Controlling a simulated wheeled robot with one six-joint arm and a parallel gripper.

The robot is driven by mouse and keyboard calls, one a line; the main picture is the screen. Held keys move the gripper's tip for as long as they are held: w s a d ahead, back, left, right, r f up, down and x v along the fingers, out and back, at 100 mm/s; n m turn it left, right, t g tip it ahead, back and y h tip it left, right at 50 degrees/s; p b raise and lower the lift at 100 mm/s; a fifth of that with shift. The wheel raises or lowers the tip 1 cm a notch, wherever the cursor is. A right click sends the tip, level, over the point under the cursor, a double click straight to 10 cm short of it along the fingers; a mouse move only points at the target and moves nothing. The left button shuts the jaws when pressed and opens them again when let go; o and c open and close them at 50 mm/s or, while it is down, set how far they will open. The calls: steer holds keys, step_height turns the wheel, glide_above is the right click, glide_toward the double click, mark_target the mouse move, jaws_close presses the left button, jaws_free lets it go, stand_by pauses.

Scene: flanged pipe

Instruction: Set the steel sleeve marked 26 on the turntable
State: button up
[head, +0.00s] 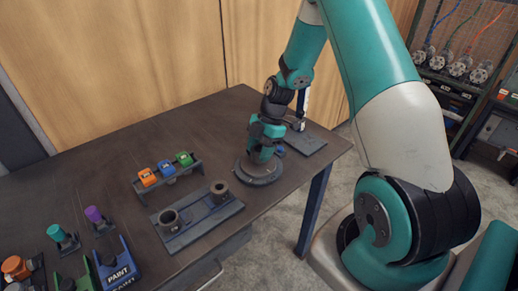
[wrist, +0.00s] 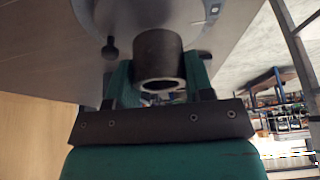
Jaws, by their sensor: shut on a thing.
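My gripper (head: 263,148) is low over the turntable (head: 250,178), a round dark disc near the right end of the table. In the wrist view my gripper (wrist: 159,84) is shut on a dark grey steel sleeve (wrist: 158,50), a short hollow tube with its open end towards the camera. The turntable (wrist: 115,15) shows close behind the sleeve there. I cannot tell whether the sleeve touches the disc. No number on the sleeve can be read. In the head view my gripper largely hides the held sleeve.
A dark base plate (head: 205,226) left of the turntable bears two other tubular parts (head: 169,219) (head: 219,190). Behind it is a rack (head: 171,180) with orange, blue and green blocks. A blue paint box (head: 120,268) stands at the front left. A flat plate (head: 304,143) lies behind the turntable.

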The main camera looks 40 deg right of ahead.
steer(key=shift+f+b, duration=0.45)
steer(key=shift+f, duration=0.25)
stand_by(0.4)
stand_by(0.3)
steer(key=o, duration=1.2)
steer(key=shift+c, duration=0.3)
steer(key=shift+o, duration=0.5)
steer(key=shift+w+r, duration=0.1)
steer(key=shift+r, duration=0.1)
steer(key=shift+c, duration=0.2)
